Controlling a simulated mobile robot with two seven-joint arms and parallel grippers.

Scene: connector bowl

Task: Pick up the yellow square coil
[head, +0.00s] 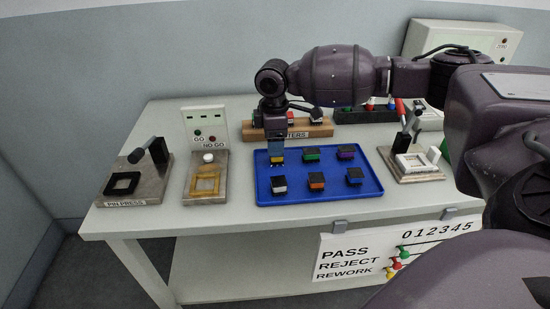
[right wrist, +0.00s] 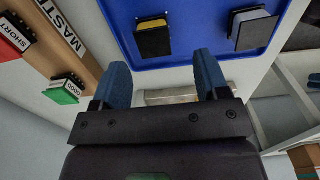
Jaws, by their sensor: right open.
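The yellow square coil (head: 277,160) is a small block with a yellow part and black parts. It lies at the back left of the blue tray (head: 325,196), partly hidden by my right gripper. In the right wrist view the coil (right wrist: 153,38) shows beyond the fingertips, lined up with the gap between them. My right gripper (head: 276,151) points down at the coil, with blue fingers spread apart; in the right wrist view the gap between its fingertips (right wrist: 163,66) is empty. My left gripper is not in view.
Several other coils, such as a green one (head: 312,155), an orange one (head: 316,181) and a white one (head: 279,185), share the tray. A wooden masters block (head: 258,133) stands behind. Fixtures flank the tray: a go/no-go stand (head: 203,127) left, a lever press (head: 417,176) right.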

